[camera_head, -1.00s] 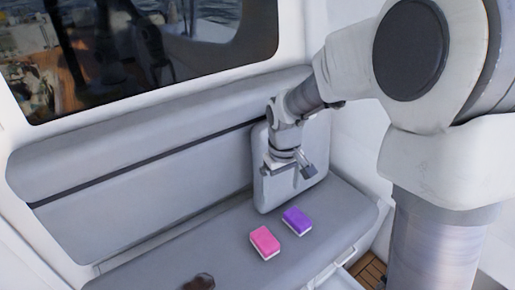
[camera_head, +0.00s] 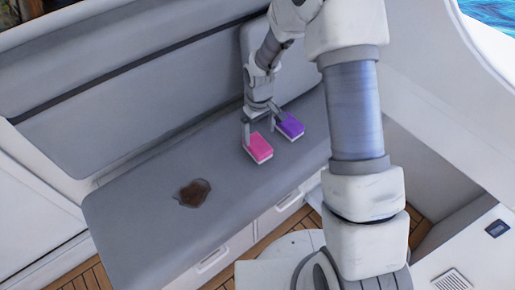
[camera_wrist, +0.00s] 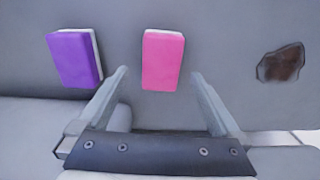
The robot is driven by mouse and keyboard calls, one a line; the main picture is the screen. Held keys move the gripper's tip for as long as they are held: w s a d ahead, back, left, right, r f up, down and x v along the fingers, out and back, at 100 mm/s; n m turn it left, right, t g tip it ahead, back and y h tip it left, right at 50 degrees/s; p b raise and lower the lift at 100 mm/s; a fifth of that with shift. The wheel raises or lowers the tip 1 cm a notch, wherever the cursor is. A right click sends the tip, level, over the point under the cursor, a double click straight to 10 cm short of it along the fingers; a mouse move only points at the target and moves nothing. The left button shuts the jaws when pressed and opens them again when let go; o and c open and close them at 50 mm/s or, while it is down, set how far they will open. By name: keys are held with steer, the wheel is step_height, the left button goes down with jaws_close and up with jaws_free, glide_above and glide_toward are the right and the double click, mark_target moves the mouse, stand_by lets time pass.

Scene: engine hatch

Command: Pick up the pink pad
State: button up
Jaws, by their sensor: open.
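The pink pad (camera_head: 259,147) lies on the grey bench seat, pink side up with a white layer below. In the wrist view the pink pad (camera_wrist: 163,60) shows just beyond and between the two fingers. My gripper (camera_head: 262,125) is open and empty, low over the bench by the pad's far side; it also shows in the wrist view (camera_wrist: 160,85). I cannot tell whether a finger touches a pad.
A purple pad (camera_head: 290,126) lies to the right of the pink one, close to a finger; it is at the left in the wrist view (camera_wrist: 74,59). A brown stain (camera_head: 194,193) is on the bench seat (camera_head: 150,235) to the left. The backrest (camera_head: 130,85) rises behind.

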mark_target(258, 143)
steer(key=shift+w+a+f+b, duration=0.15)
steer(key=shift+f+b, duration=0.1)
steer(key=shift+f, duration=1.5)
steer(key=shift+a+f+b, duration=0.1)
steer(key=shift+f+b, duration=0.15)
steer(key=shift+f, duration=1.5)
steer(key=c, duration=1.3)
